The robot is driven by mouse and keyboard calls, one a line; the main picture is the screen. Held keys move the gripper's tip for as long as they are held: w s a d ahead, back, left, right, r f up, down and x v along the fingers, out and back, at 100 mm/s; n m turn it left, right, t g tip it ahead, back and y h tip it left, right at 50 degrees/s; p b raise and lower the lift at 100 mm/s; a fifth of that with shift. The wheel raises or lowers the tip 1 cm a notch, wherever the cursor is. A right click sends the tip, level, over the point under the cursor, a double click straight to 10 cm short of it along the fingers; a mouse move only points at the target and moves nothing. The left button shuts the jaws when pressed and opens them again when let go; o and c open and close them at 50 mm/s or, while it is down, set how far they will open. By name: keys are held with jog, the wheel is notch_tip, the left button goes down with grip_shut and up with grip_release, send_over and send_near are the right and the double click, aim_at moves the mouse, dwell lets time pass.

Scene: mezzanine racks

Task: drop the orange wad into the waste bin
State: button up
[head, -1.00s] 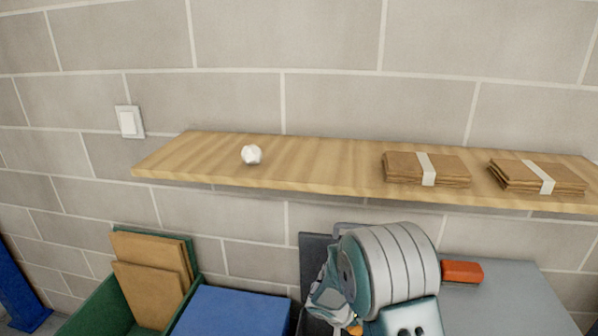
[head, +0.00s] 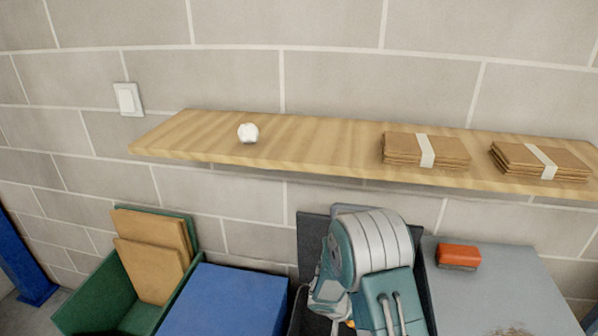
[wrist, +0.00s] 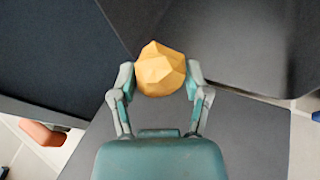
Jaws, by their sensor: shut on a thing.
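My gripper (wrist: 160,78) is shut on the orange wad (wrist: 160,70), a faceted yellow-orange lump pinched between its two fingertips in the wrist view. In the head view only a small bit of the wad (head: 350,323) shows beside my arm, low in the picture. A dark open container (head: 312,230), which looks like the waste bin, stands below the shelf, with my arm in front of and over it. Its dark walls (wrist: 225,40) surround the wad in the wrist view. I cannot tell how far the wad is from the bin's floor.
A wooden shelf (head: 310,150) above holds a white ball (head: 248,133) and two banded cardboard stacks (head: 425,150). Left of the bin are a blue box (head: 225,300) and a green bin (head: 110,300) with cardboard. Right is a grey surface (head: 500,285) with an orange-topped block (head: 458,256).

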jog(key=o, duration=1)
jog(key=shift+a, duration=0.1)
jog(key=shift+o, duration=0.2)
jog(key=v, duration=1.1)
jog(key=shift+a+r, duration=0.25)
jog(key=shift+a, duration=0.05)
jog(key=shift+s, duration=0.1)
